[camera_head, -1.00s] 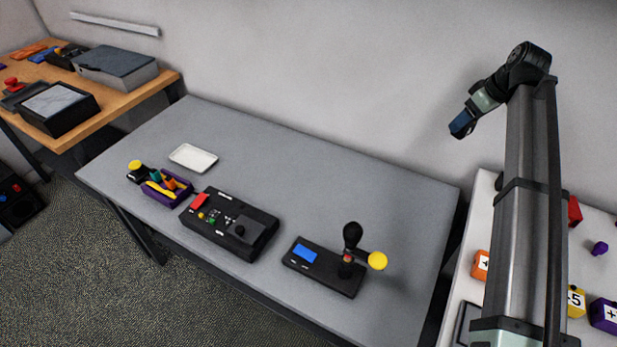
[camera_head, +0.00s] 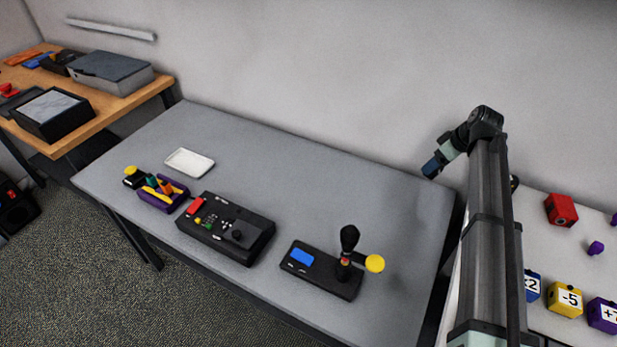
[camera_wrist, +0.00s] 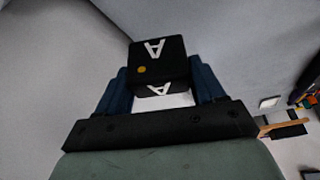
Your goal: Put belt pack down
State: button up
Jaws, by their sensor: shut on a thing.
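The belt pack is a black box (camera_wrist: 172,68) with a white letter A on two faces and a small orange dot. It sits between the two blue fingers of my gripper (camera_wrist: 160,88) in the wrist view, and the gripper is shut on it. In the head view my gripper (camera_head: 433,166) hangs in the air at the right, above the back right end of the grey table (camera_head: 340,190). The pack cannot be made out there.
On the grey table are a white tray (camera_head: 205,171), a purple holder (camera_head: 152,202), a black control box (camera_head: 212,238) and a joystick box (camera_head: 318,284). Its back right part is clear. A white table (camera_head: 545,245) at the right carries several coloured blocks.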

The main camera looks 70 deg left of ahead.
jog(key=shift+f, duration=5.1)
jog(key=shift+f, duration=0.15)
jog(key=o, duration=1.1)
jog(key=shift+o, duration=0.2)
jog(key=v, duration=1.2)
